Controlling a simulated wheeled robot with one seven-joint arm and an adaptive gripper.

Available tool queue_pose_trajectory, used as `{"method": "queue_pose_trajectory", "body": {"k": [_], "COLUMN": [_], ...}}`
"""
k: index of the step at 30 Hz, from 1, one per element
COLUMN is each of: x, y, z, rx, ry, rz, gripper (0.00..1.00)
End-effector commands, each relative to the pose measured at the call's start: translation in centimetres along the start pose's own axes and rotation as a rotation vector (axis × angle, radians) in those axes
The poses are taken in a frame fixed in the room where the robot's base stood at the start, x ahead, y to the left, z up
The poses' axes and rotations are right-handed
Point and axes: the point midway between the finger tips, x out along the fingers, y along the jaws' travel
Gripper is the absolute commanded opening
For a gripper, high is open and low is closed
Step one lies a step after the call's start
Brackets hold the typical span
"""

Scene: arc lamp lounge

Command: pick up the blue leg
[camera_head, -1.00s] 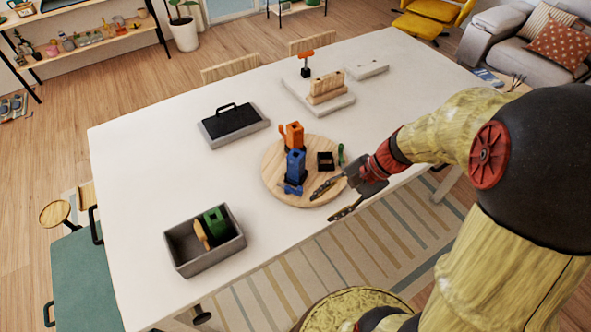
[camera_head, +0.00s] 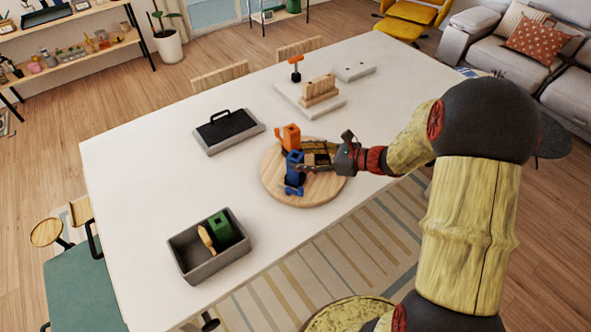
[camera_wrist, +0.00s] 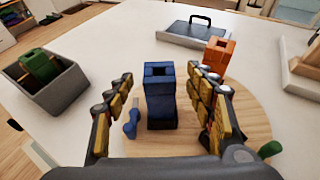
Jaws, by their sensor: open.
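The blue leg (camera_head: 293,167) is a blue block with a square hole in its top, standing upright on the round wooden board (camera_head: 318,194). It also shows in the wrist view (camera_wrist: 160,98), between the two fingers and a little beyond them. My gripper (camera_head: 305,158) is open, its fingers spread to either side of the blue leg; in the wrist view (camera_wrist: 163,108) no contact is visible. A small blue piece (camera_wrist: 132,122) lies beside the leg's base on the left. The orange block (camera_wrist: 217,55) stands behind it to the right.
A grey bin (camera_head: 190,256) with a green block (camera_head: 221,227) and a wooden piece stands at the front left. A black-topped tray with a handle (camera_head: 228,130) lies behind the board. A pale slab (camera_head: 310,104) holds wooden pieces at the back. The table's left side is clear.

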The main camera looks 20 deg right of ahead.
Motion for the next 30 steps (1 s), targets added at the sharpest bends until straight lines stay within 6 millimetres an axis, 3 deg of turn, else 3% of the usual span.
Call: {"method": "queue_pose_trajectory", "body": {"k": [6, 15, 30], "x": [3.0, 3.3, 3.3], "y": [0.1, 0.1, 0.1], "z": [-0.1, 0.0, 0.0], "rx": [-0.001, -0.001, -0.002], "ry": [0.0, 0.0, 0.0], "rz": [0.003, 0.0, 0.001], "gripper": [0.55, 0.55, 0.27]}}
